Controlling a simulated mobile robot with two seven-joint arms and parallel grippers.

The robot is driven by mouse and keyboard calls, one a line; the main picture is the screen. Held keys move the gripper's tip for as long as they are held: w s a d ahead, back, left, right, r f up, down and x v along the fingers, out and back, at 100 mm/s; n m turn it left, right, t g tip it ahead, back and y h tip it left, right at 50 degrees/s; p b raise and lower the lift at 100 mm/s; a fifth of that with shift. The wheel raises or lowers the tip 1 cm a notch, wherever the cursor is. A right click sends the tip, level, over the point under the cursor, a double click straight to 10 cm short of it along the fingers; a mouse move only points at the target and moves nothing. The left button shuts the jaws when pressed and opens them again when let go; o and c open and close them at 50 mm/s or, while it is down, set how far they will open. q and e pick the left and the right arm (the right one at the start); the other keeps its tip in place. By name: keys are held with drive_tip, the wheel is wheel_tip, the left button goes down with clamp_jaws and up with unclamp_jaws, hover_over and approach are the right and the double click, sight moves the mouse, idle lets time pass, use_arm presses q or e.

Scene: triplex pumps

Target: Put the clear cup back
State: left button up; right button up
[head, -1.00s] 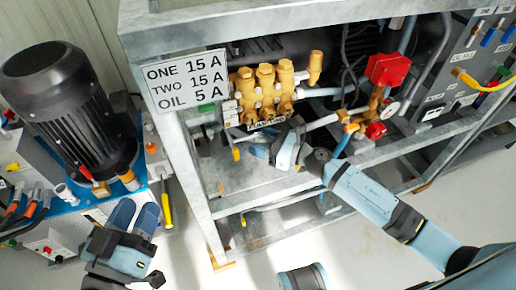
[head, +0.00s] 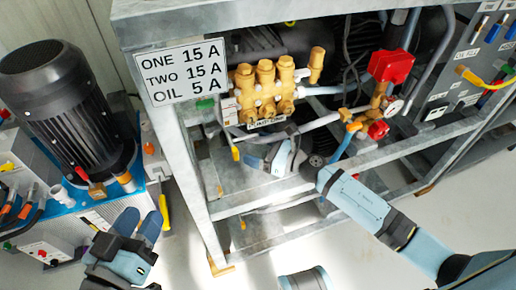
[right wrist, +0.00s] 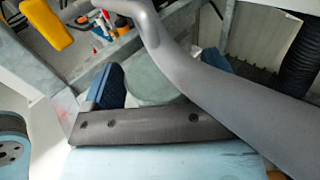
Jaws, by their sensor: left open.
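My right gripper (head: 256,163) reaches into the metal frame below the brass pump head (head: 264,90). Its blue fingers also show in the right wrist view (right wrist: 158,78), partly covered by a grey hose or pipe and my own wrist. A pale grey-green rounded thing (right wrist: 150,86) shows between these fingers; it may be the clear cup, but I cannot tell for sure. I cannot make out whether the fingers touch it. No clear cup can be made out in the head view. My left gripper (head: 140,222) is open and empty, low at the left, outside the frame.
The galvanised frame (head: 190,170) has an upright post and crossbars around my right arm. Red-handled valves (head: 390,66) and pipes stand right of the pump. A black motor (head: 66,105) stands at the left. A yellow handle (head: 164,211) is close to my left gripper.

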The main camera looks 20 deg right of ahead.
drive_tip(key=shift+r, duration=0.2)
drive_tip(key=shift+s+d, duration=0.2)
drive_tip(key=shift+s, duration=0.05)
use_arm(q)
wheel_tip(320, 180, up, 2)
drive_tip(key=shift+r+t+p, duration=0.1)
drive_tip(key=shift+t+p, duration=0.4)
drive_tip(key=shift+p, duration=0.15)
use_arm(e)
drive_tip(key=v, duration=1.1)
drive_tip(key=shift+s+d, duration=0.1)
drive_tip(key=shift+s, duration=0.05)
use_arm(q)
drive_tip(key=shift+a+f, duration=0.15)
drive_tip(key=shift+f, duration=0.05)
use_arm(e)
drive_tip(key=shift+r, duration=0.1)
